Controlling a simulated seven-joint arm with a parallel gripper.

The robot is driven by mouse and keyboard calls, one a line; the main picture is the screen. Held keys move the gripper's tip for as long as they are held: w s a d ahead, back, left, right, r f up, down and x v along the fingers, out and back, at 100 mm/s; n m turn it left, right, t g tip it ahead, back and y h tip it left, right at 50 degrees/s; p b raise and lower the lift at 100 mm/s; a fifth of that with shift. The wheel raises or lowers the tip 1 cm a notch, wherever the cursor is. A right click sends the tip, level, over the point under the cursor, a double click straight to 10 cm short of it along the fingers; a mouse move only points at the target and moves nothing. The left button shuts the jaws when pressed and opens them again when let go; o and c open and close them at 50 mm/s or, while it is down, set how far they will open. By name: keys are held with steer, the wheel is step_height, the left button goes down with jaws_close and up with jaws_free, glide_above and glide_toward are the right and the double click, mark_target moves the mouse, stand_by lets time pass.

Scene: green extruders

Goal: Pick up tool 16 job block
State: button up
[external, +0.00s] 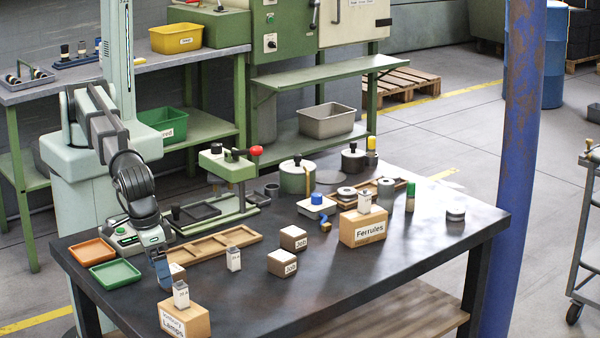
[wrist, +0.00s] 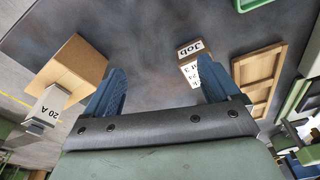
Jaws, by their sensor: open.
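My gripper (external: 160,268) is low over the near left of the dark table, with blue fingers apart and nothing seen between them. In the wrist view the open gripper (wrist: 160,88) has a block labelled "Job" (wrist: 189,49) ahead of it, nearer the right finger, which partly covers its label. A brown block (external: 177,271) beside the fingers in the external view may be the same one. Two more Job blocks, one farther (external: 293,237) and one nearer (external: 282,263), stand mid-table. I cannot read the number 16 on any block.
A tan Lamps box (external: 186,319) with a small white box (external: 181,294) on top stands close to my gripper. A wooden tray (external: 208,250), another white box (external: 234,259), and orange (external: 92,252) and green (external: 115,273) trays are nearby. The front right table is clear.

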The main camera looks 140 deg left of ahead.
steer(key=a+r+n+y, duration=0.1)
steer(key=a+r, duration=0.2)
steer(key=a, duration=1.2)
steer(key=n+y, duration=0.2)
glide_toward(293, 229)
steer(key=shift+g, duration=0.3)
steer(key=x, duration=0.5)
steer(key=shift+w+d+f, duration=0.3)
steer(key=shift+d, duration=0.05)
steer(key=shift+a+x, duration=0.2)
steer(key=shift+x, duration=0.85)
steer(key=shift+a+x, duration=0.2)
steer(key=shift+x, duration=0.9)
steer(key=shift+a+f, duration=0.2)
steer(key=shift+f, duration=0.1)
steer(key=c, duration=1.1)
